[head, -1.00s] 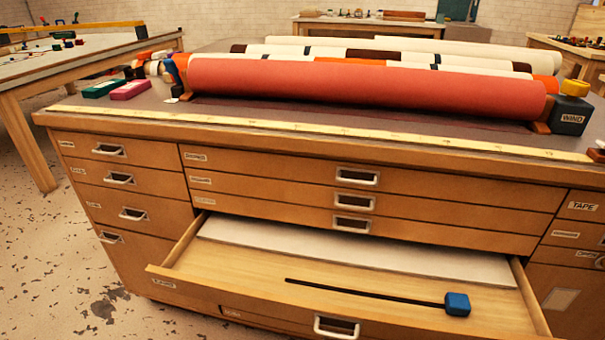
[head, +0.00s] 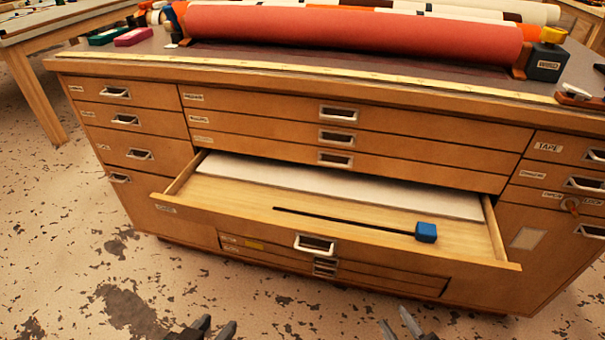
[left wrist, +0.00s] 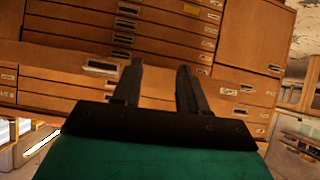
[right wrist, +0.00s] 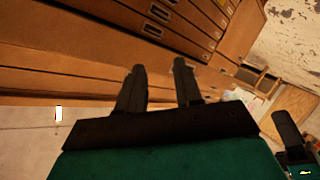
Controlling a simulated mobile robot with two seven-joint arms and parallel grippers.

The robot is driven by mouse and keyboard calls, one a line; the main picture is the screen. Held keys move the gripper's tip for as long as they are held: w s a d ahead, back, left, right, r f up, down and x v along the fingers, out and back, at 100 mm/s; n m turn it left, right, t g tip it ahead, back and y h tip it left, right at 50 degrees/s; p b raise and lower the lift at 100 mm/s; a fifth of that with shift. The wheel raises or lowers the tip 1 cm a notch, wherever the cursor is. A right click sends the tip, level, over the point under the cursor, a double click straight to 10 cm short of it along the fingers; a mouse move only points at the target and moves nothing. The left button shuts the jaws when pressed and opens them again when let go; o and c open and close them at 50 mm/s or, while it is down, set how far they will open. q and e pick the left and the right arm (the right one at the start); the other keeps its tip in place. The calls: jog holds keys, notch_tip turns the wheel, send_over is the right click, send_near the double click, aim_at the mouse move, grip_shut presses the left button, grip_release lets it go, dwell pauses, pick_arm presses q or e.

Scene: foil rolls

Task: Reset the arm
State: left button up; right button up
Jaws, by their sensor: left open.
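My left gripper (head: 218,324) is low at the bottom edge of the head view, over the floor in front of the cabinet. Its fingers are apart and empty in the left wrist view (left wrist: 161,75). My right gripper (head: 395,318) is also at the bottom edge, further right. Its fingers are apart with nothing between them in the right wrist view (right wrist: 160,70). Both grippers are clear of the wooden drawer cabinet (head: 245,112). My arms behind the grippers are mostly hidden in the head view.
A wide drawer (head: 345,239) stands pulled out, holding a white sheet (head: 330,187) and a black rod with a blue block (head: 426,232). A red roll (head: 350,30) lies on the cabinet top. Bare floor (head: 80,240) lies to the left.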

pick_arm(q)
jog(key=s+a+r+y+p, duration=0.1)
jog(key=s+a+r+p, duration=0.1)
jog(key=r+p, duration=0.6)
jog(key=a+p, duration=0.1)
jog(key=p, duration=0.4)
jog(key=shift+r, duration=0.25)
pick_arm(e)
notch_tip(320, 180, up, 9)
jog(key=s+m+g, duration=0.2)
jog(key=m+g, duration=0.1)
jog(key=m, duration=0.3)
jog(key=shift+m+g+h, duration=0.3)
jog(key=shift+h, duration=0.1)
pick_arm(q)
jog(key=shift+f, duration=0.1)
pick_arm(e)
jog(key=shift+a, duration=0.15)
pick_arm(q)
jog(key=shift+d, duration=0.1)
